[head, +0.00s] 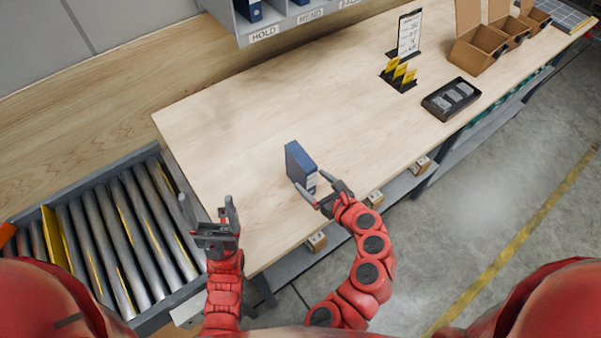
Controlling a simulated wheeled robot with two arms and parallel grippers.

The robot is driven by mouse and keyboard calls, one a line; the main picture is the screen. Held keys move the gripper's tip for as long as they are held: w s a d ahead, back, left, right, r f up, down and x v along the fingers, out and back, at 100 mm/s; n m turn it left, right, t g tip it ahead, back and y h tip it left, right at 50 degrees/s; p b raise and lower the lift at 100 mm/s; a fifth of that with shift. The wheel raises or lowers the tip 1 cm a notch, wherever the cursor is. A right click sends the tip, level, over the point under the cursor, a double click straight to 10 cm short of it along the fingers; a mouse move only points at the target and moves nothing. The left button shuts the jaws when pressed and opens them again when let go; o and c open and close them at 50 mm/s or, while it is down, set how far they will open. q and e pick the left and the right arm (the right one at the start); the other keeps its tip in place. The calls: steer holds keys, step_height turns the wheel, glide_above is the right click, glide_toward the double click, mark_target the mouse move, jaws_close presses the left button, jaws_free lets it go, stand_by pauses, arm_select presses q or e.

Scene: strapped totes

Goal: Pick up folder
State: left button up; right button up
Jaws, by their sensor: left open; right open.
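A blue folder (298,163) stands upright on the light wooden table (220,120), near its front edge. A pale label shows on its side that faces right. My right gripper (315,187) is open at the folder's lower right end, with its fingertips close to it. I cannot tell whether the fingers touch the folder or straddle it. My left gripper (207,205) is open and empty, with its fingers pointing up. It is to the left of the folder, near the table's left end and apart from the folder.
A roller conveyor (120,235) adjoins the table's left end. A shelf (262,32) labelled HOLD and MEND hangs above the back, with blue folders in it. A black tray (451,98), yellow-tipped holder (398,75), sign (409,33) and cardboard boxes (478,48) stand to the right. The table's middle is clear.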

mark_target(309, 179)
steer(key=x, duration=0.3)
steer(key=shift+b, duration=0.3)
steer(key=b+x, duration=0.1)
steer(key=x, duration=0.1)
steer(key=b+x, duration=0.1)
steer(key=x, duration=0.1)
steer(key=shift+w+d, duration=0.2)
steer(key=shift+w, duration=0.15)
steer(key=shift+w+a+f, duration=0.15)
steer(key=shift+w, duration=0.3)
steer(key=shift+s, duration=0.1)
steer(key=shift+c, duration=1.1)
jaws_close()
